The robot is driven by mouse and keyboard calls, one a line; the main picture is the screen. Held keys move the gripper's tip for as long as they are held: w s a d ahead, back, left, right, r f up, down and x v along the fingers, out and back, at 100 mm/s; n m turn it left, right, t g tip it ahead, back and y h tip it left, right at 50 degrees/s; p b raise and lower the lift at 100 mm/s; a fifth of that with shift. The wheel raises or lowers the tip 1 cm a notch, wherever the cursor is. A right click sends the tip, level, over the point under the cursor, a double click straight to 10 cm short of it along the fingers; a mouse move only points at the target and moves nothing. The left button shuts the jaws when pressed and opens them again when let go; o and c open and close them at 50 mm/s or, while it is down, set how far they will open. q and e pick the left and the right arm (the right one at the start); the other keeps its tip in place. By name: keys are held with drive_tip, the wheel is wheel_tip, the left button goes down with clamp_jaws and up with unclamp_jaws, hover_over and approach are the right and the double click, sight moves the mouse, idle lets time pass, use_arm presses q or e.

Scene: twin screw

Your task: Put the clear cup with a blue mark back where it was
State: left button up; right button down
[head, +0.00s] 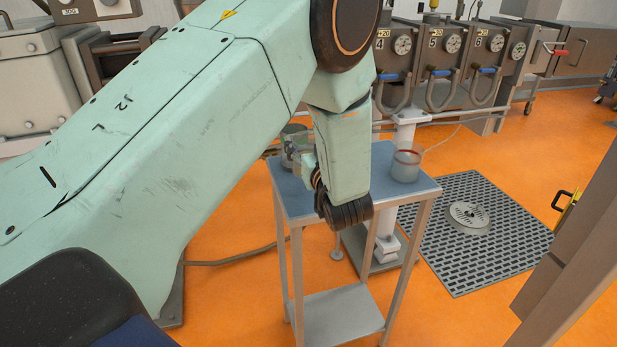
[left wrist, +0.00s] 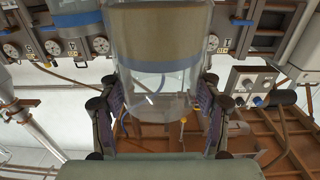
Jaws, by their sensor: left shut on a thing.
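The clear cup with a blue mark (left wrist: 155,85) fills the top middle of the left wrist view. It shows a tan band with a thin blue edge. My left gripper (left wrist: 160,112) is shut on it, one finger on each side. In the head view, my left gripper (head: 308,165) is over the left part of the small blue-topped table (head: 335,200), mostly hidden by my arm. A clear part of the held cup (head: 292,146) shows beside it. I cannot tell whether the cup touches the tabletop. My right gripper is not in view.
Another clear cup with a red mark (head: 406,165) stands on the right part of the tabletop. Machines with gauges and blue-handled valves (head: 440,65) stand behind. A dark floor grate (head: 480,235) lies to the right. Some tabletop between the cups is clear.

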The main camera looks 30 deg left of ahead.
use_arm(q)
drive_tip(key=shift+f, duration=0.8)
drive_tip(key=shift+a+f, duration=0.1)
drive_tip(key=shift+f, duration=0.5)
wheel_tip(320, 180, down, 3)
drive_tip(key=shift+f+b, duration=0.2)
drive_tip(key=shift+b, duration=0.35)
drive_tip(key=o, duration=1.4)
drive_tip(key=shift+f, duration=0.1)
